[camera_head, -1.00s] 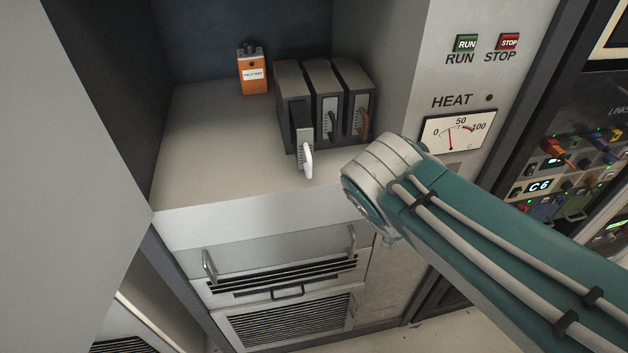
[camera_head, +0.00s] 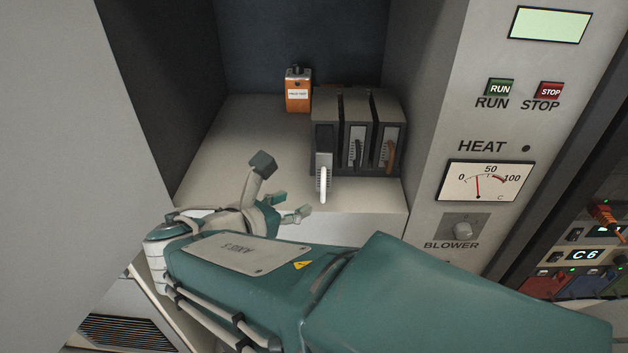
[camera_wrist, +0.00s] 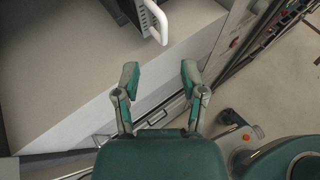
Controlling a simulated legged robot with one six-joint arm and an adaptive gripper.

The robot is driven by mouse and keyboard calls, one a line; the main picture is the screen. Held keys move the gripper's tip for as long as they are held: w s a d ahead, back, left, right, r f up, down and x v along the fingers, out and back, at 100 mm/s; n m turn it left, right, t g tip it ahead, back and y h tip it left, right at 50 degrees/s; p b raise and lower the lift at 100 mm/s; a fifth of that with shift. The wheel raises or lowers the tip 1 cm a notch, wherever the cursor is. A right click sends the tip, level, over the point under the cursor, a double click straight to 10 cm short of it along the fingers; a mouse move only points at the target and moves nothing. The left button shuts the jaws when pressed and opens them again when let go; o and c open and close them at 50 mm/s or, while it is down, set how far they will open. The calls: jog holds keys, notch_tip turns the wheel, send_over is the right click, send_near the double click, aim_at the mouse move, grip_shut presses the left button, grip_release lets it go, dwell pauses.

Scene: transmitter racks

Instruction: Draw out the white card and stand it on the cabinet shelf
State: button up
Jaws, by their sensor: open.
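The white-handled card (camera_head: 323,176) sticks out from the front of the left slot of a dark three-slot rack on the cabinet shelf (camera_head: 230,150). Its white loop handle also shows at the top of the wrist view (camera_wrist: 155,22). My gripper (camera_head: 285,205) is open and empty at the shelf's front, left of the handle in the head view. In the wrist view my gripper's two fingers (camera_wrist: 161,83) are spread apart, with the handle beyond them and not between them. The card's inner part is hidden in the slot.
Two more cards, one with a dark handle (camera_head: 357,152) and one with an orange handle (camera_head: 389,155), fill the other slots. An orange box (camera_head: 298,92) stands at the back. The shelf's left side is bare. Side walls bound the shelf; a heat gauge panel (camera_head: 486,182) is at right.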

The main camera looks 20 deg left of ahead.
aim_at(324, 192)
jog(key=x, duration=0.6)
jog(key=d+x, duration=0.1)
jog(key=x, duration=0.2)
jog(key=shift+w+a+f, duration=0.1)
jog(key=shift+a, duration=0.5)
jog(key=shift+d, duration=0.15)
jog(key=c, duration=0.5)
jog(key=shift+d, duration=0.25)
grip_shut()
jog(key=shift+d, duration=0.25)
